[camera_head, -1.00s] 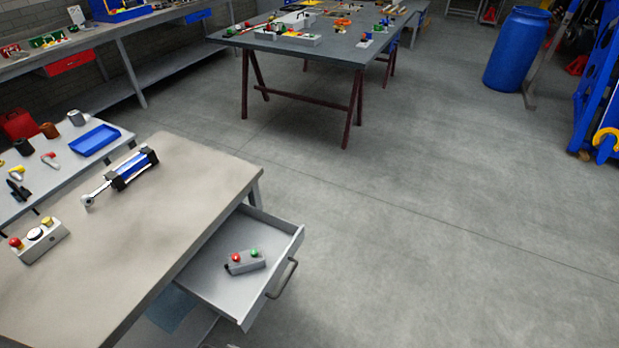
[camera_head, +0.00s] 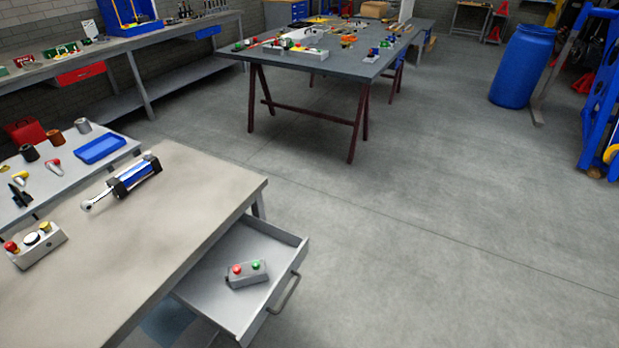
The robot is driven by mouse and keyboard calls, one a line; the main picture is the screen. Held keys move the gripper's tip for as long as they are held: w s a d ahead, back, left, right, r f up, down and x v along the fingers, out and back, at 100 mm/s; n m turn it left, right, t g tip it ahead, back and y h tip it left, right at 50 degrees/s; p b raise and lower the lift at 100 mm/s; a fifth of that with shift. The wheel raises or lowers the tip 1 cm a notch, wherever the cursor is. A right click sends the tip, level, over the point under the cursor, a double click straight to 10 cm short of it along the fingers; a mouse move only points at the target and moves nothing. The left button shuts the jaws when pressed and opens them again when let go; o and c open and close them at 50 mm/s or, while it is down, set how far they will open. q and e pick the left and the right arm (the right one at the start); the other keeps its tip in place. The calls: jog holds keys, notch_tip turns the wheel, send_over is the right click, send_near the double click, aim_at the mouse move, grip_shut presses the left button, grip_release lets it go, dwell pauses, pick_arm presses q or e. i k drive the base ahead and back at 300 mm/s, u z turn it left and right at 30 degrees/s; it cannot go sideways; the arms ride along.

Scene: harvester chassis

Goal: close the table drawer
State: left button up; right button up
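The grey table drawer (camera_head: 208,287) is pulled out from the right side of the near table (camera_head: 190,205). Its dark bar handle (camera_head: 284,293) is on the drawer's outer front, facing right. Inside the drawer lies a small grey button box (camera_head: 247,274) with a red and a green button. Neither of my grippers shows in the head view, and nothing is seen touching the drawer or its handle.
On the near table lie a blue and black cylinder (camera_head: 134,176) and a white button box (camera_head: 37,245). A dark table (camera_head: 370,66) on trestle legs stands behind. A blue barrel (camera_head: 522,67) is at the back right. The floor (camera_head: 430,230) right of the drawer is clear.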

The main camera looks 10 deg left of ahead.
aim_at(239, 313)
jog(key=u, duration=2.25)
jog(key=k, duration=0.55)
jog(key=z, duration=1.5)
